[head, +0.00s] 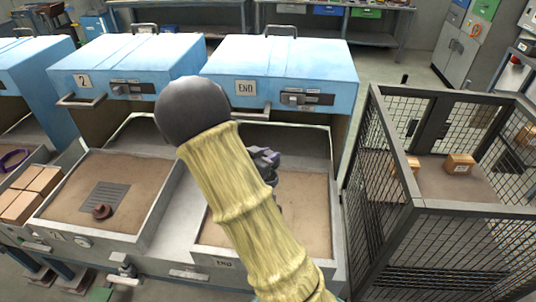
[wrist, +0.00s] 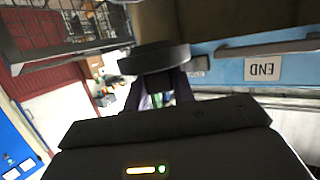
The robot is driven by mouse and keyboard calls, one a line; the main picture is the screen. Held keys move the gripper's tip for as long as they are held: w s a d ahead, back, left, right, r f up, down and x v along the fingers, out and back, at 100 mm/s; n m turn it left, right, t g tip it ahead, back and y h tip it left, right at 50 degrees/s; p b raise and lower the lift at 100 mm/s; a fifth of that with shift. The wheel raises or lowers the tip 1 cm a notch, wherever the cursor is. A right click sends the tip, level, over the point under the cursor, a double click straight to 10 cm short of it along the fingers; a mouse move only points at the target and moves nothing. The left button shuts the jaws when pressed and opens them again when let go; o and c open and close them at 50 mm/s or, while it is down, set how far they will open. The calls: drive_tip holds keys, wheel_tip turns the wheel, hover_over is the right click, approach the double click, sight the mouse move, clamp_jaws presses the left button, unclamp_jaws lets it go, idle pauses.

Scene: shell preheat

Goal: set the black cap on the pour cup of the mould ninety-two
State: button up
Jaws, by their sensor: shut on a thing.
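My gripper (wrist: 157,82) is shut on the black cap (wrist: 155,57), a dark disc held across the fingertips in the wrist view. In the head view my yellow-sleeved arm hides most of the gripper, and I cannot make out the cap there. A small brown round piece with a raised cup-like top (head: 102,212) sits by a grey grate in the sand-coloured tray to the left, apart from my gripper. I cannot read any number on it. No mould marked ninety-two can be made out.
The blue END unit (head: 280,62) stands above a tray with bare floor (head: 315,205), partly behind my arm. Another blue unit (head: 125,55) stands to its left. A black mesh cage (head: 440,220) holding small cartons (head: 459,163) stands at right. Brown blocks (head: 28,190) lie far left.

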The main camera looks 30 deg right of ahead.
drive_tip(key=shift+f+b, duration=1.55)
drive_tip(key=shift+f, duration=0.7)
drive_tip(key=shift+a, duration=0.1)
drive_tip(key=o, duration=1)
drive_tip(key=shift+o, duration=0.2)
drive_tip(key=shift+s+a, duration=0.1)
drive_tip(key=v, duration=1.7)
drive_tip(key=shift+r, duration=0.15)
